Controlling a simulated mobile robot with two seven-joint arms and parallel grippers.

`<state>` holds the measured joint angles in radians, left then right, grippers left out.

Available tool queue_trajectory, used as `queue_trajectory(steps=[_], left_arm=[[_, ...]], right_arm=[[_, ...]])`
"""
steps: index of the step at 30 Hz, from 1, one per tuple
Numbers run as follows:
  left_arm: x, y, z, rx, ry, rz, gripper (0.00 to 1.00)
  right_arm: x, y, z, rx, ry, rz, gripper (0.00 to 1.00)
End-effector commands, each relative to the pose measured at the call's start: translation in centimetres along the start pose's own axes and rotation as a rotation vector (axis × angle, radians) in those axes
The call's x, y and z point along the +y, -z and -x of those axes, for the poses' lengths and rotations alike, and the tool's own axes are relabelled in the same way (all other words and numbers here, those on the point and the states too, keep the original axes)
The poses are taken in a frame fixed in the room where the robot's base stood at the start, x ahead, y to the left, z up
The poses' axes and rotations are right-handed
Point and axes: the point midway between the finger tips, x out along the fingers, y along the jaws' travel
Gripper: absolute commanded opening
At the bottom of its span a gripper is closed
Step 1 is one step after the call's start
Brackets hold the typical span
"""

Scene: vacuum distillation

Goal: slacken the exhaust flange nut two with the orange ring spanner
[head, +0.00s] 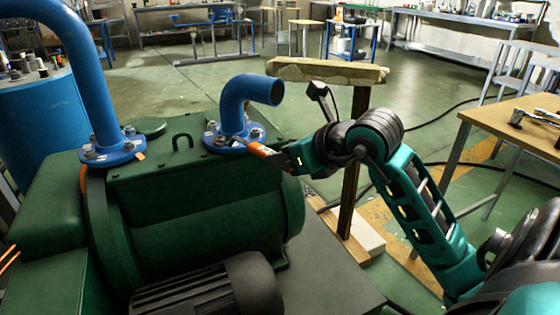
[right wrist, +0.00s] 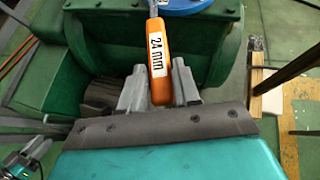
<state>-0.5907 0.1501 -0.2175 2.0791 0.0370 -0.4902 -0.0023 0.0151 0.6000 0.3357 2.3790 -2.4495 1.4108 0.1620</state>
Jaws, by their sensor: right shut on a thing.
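My right gripper (head: 284,156) is shut on the orange ring spanner (head: 262,150) beside the short blue exhaust elbow (head: 236,95). In the right wrist view, the gripper's grey fingers (right wrist: 158,88) hold the orange handle (right wrist: 158,45), which carries a "24 mm" label. The spanner reaches toward the elbow's blue flange (head: 233,138), which has several bolts and nuts on it. The spanner's far end is at the flange's right front edge; I cannot tell whether its ring is around a nut. No number marks nut two.
The flange sits on the dark green pump body (head: 190,195). A tall blue pipe (head: 85,70) rises from a second flange (head: 112,148) at left. A wooden-topped post (head: 350,120) stands behind my right arm. A wooden table (head: 520,118) is at right.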

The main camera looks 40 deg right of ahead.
Motion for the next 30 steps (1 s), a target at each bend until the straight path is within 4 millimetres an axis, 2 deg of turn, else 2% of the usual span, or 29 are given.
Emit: queue_trajectory(steps=[5,17,30], left_arm=[[0.0,-0.3,-0.3,0.0,0.0,0.001,0.43],[0.0,-0.6,-0.4,0.0,0.0,0.001,0.43],[0.1,-1.0,-0.8,0.004,-0.002,0.003,0.43]], right_arm=[[-0.7,0.0,0.1,-0.006,-0.021,0.014,0.0],[-0.9,0.1,0.0,-0.006,-0.031,0.022,0.0],[-3.1,0.1,-0.4,-0.005,-0.113,0.074,0.0]])
